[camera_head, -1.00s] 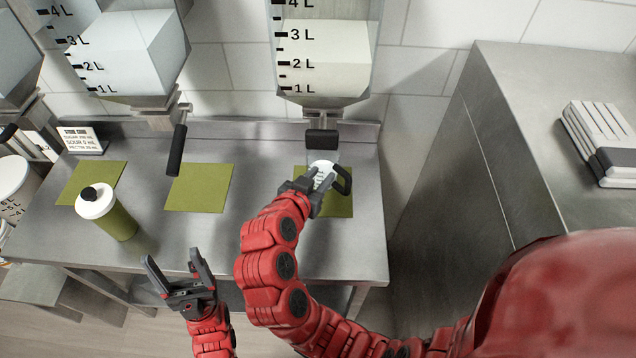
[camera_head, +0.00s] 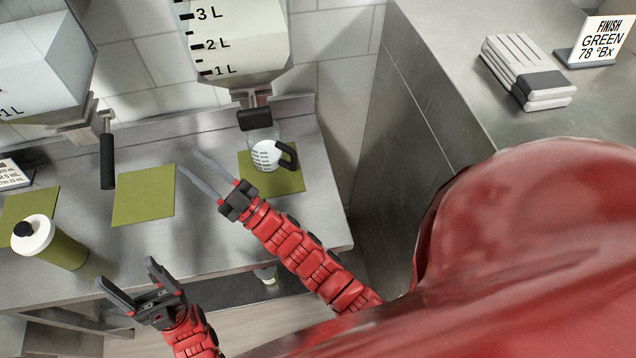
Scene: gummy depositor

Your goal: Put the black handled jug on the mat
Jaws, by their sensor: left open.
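The black handled jug (camera_head: 266,155) is clear, holds something white and has printed marks on its side. It stands upright on the right green mat (camera_head: 284,183), with its black handle (camera_head: 291,155) on the right. It is below the spout of the right dispenser. My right gripper (camera_head: 187,160) is open and empty, left of the jug and apart from it, with its fingers pointing up and left. My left gripper (camera_head: 124,270) is open and empty at the lower left, near the table's front edge.
A middle green mat (camera_head: 144,197) is bare. A green bottle with a white top (camera_head: 48,242) is at the left. A lever (camera_head: 107,160) hangs from the left dispenser (camera_head: 40,60). A steel counter (camera_head: 450,75) at right bears stacked cloths (camera_head: 527,72) and a FINISH sign (camera_head: 600,42).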

